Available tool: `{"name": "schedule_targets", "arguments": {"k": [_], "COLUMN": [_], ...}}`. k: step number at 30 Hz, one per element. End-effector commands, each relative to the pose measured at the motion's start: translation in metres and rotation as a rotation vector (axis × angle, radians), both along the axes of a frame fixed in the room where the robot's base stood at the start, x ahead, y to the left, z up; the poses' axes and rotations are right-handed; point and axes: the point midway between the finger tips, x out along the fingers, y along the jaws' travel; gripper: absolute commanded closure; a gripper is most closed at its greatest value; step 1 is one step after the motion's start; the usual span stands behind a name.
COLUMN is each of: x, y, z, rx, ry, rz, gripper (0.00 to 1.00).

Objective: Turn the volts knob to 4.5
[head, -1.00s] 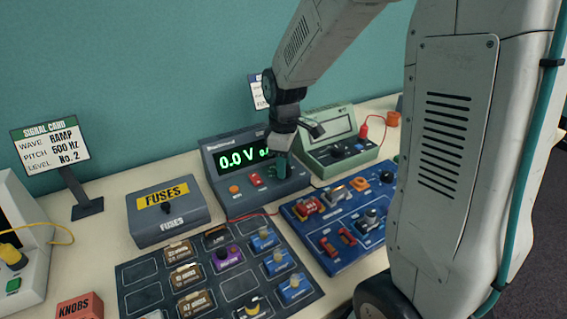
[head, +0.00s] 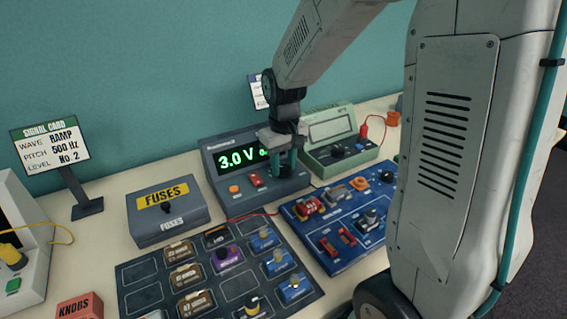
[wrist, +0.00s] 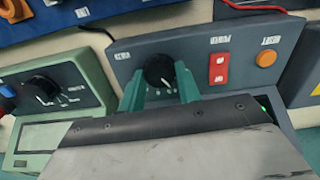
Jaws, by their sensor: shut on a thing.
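The dark grey power supply (head: 222,185) stands at the back of the table. Its green display (head: 238,159) reads 3.0 V; the figures to the right are hidden behind my gripper. In the wrist view its black round knob (wrist: 159,72) sits on the front panel, with a white pointer mark. My gripper (head: 284,172) reaches down to the panel, and its two green fingers (wrist: 160,88) stand on either side of the knob, shut on it. A red switch (wrist: 219,68) and an orange button (wrist: 265,59) are beside the knob.
A green meter (head: 330,130) with its own black dial stands right beside the supply. A blue circuit board (head: 325,262) lies in front, and a FUSES box (head: 150,228) is to the left. A red lead crosses the table in front of the supply.

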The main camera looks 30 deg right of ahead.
Motion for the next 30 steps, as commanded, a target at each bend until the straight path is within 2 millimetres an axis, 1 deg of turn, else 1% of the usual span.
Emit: {"name": "schedule_targets", "arguments": {"k": [6, 13, 21, 30], "x": [0.0009, 0.0010, 0.0011, 0.0012], "y": [0.0000, -0.0001, -0.0001, -0.0002], "z": [0.0008, 0.0009, 0.0010, 0.0011], "rx": [0.000, 0.000, 0.000, 0.000], "ry": [-0.003, -0.003, -0.004, -0.004], "rz": [-0.156, -0.264, -0.314, -0.318], "gripper": [0.89, 0.89, 0.89, 0.89]}}
